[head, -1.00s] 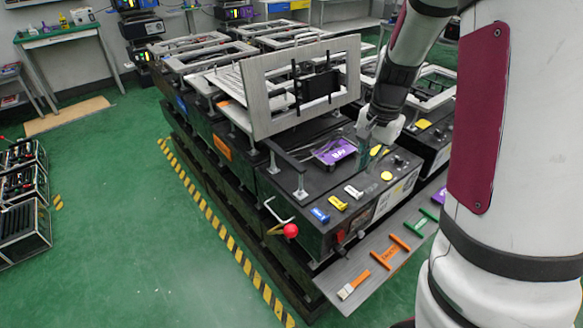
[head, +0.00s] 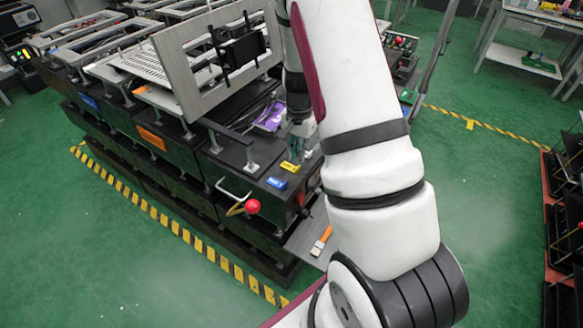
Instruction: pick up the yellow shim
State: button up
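A small yellow piece (head: 289,167), which looks like the yellow shim, lies on the dark top of the fixture near its front edge, just behind a blue piece (head: 277,183). My gripper (head: 294,153) points down just above and behind the yellow piece. Its fingers are small and dark, partly against the dark fixture, so I cannot see whether they are open or touching the piece. My own arm covers the right part of the fixture top and whatever lies there.
A lever with a red ball knob (head: 253,206) sticks out of the fixture's front. A purple item (head: 270,117) lies behind my gripper, near an upright grey frame (head: 200,65). An orange-handled brush-like tool (head: 321,241) lies on the low shelf. Green floor is clear at left.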

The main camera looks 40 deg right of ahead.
aim_at(298, 167)
jog(key=shift+w+f, duration=0.1)
jog(key=shift+f, duration=2.5)
grip_shut()
